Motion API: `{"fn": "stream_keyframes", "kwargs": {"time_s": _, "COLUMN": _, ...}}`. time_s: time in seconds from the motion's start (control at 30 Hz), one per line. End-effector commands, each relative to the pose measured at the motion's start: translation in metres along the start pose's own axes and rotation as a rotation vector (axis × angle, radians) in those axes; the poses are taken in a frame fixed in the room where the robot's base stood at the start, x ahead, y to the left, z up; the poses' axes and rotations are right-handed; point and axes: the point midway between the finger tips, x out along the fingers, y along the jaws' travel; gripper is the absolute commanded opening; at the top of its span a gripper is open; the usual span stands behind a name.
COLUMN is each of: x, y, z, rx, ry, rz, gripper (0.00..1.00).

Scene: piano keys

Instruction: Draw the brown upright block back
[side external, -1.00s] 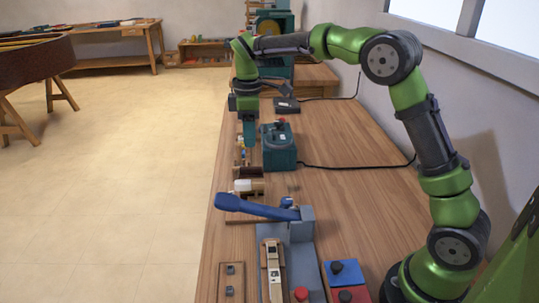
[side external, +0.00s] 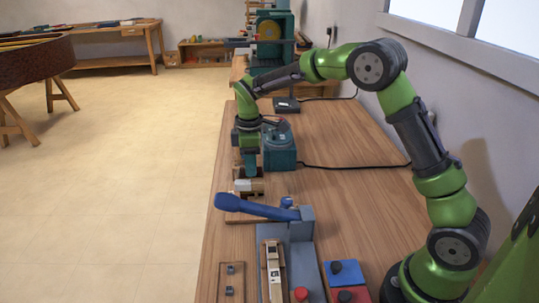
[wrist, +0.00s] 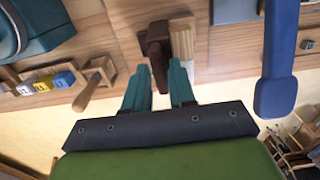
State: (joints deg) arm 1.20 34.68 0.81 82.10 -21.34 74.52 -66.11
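The brown upright block (wrist: 158,52) stands in the upper middle of the wrist view, beside a pale wooden block (wrist: 182,38). My gripper (wrist: 160,72) points down over it, its two teal fingers apart, one on each side of the block's near part. Any gap between fingers and block is too small to judge. In the side view my gripper (side external: 249,174) is low over the bench, just behind the pale block (side external: 252,187). It hides most of the brown block there.
A blue lever (side external: 256,208) lies close in front of the blocks, and also shows at right in the wrist view (wrist: 278,60). A teal machine (side external: 280,148) stands behind, to the right. Small coloured cubes (wrist: 42,85) and a wooden peg (wrist: 93,90) are at left.

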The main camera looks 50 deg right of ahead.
Motion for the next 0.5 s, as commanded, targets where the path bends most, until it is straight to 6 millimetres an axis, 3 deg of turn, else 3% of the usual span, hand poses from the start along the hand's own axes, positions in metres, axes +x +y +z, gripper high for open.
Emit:
{"fn": "stream_keyframes", "kwargs": {"time_s": 0.03, "x": -0.0002, "y": 0.0001, "z": -0.0001, "rx": 0.0, "ry": 0.0, "rz": 0.0, "gripper": 0.16}}
{"fn": "stream_keyframes", "kwargs": {"time_s": 0.13, "x": -0.0003, "y": 0.0001, "z": -0.0001, "rx": 0.0, "ry": 0.0, "rz": 0.0, "gripper": 0.01}}
{"fn": "stream_keyframes", "kwargs": {"time_s": 0.5, "x": -0.0006, "y": 0.003, "z": -0.0002, "rx": 0.001, "ry": 0.001, "rz": 0.001, "gripper": 0.0}}
